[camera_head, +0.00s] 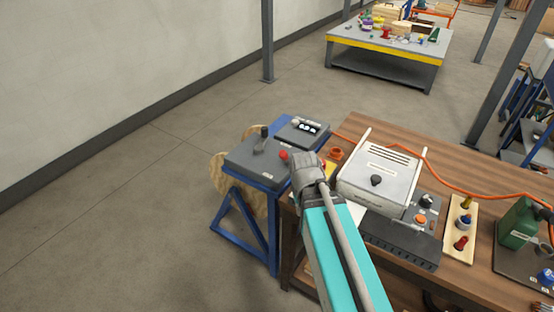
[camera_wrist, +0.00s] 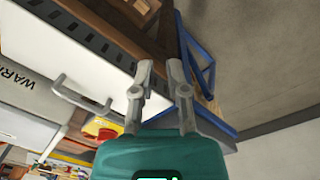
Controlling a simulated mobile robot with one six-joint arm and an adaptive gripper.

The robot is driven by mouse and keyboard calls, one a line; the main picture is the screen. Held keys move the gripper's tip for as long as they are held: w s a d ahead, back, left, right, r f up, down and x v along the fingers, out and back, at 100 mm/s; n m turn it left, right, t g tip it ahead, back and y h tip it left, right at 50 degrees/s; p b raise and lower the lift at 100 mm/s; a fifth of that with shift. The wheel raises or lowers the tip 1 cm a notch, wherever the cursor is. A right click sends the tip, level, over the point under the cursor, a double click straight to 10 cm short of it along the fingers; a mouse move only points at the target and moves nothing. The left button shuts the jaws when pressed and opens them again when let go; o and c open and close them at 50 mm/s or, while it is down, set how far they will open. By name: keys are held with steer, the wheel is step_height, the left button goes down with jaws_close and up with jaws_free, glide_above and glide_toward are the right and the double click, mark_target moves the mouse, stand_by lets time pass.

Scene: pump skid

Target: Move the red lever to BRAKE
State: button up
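A small red knob (camera_head: 283,155) shows at the right edge of a grey console (camera_head: 246,160) on a blue stand, just left of my arm in the head view. I cannot tell whether it is the tip of the red lever. A dark upright lever (camera_head: 263,134) stands on the console's top. No BRAKE mark is readable. My gripper (camera_wrist: 160,64) shows in the wrist view with its two grey fingers apart and nothing visible between them. In the head view my gripper is hidden behind my arm's grey joint. The stand's blue frame (camera_wrist: 196,58) lies beyond the fingers.
A wooden bench (camera_head: 455,180) on the right carries a white box (camera_head: 381,178), a dark slotted unit (camera_head: 405,243) and a green can (camera_head: 518,222). An orange cable crosses it. A yellow and red button (camera_wrist: 104,132) is left of my gripper. Floor left of the stand is clear.

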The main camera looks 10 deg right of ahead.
mark_target(286, 158)
steer(key=w+n+h+b, duration=0.1)
steer(key=w, duration=0.1)
steer(key=w+a+f+n+h, duration=0.1)
steer(key=w+n, duration=0.1)
steer(key=w, duration=0.1)
steer(key=w+a+n+h+b, duration=0.1)
steer(key=w, duration=0.1)
steer(key=shift+w+f+n+h+b, duration=0.2)
steer(key=shift+f+n+h+b, duration=0.1)
steer(key=shift+n, duration=0.1)
jaws_close()
steer(key=w+a+r+n+t+h+b, duration=0.2)
steer(key=w+a+n+h+b, duration=0.1)
steer(key=w+a, duration=0.4)
steer(key=w+a+r+n+t+h+b, duration=0.1)
steer(key=w+a+r+n+h+b, duration=0.1)
steer(key=w+a+n+h, duration=0.3)
steer(key=w+a+n, duration=0.2)
steer(key=a+n, duration=0.1)
steer(key=a, duration=0.1)
steer(key=shift+w+a+r+t+h+b, duration=0.35)
steer(key=shift+a+t+h+b, duration=0.05)
steer(key=shift+d, duration=0.1)
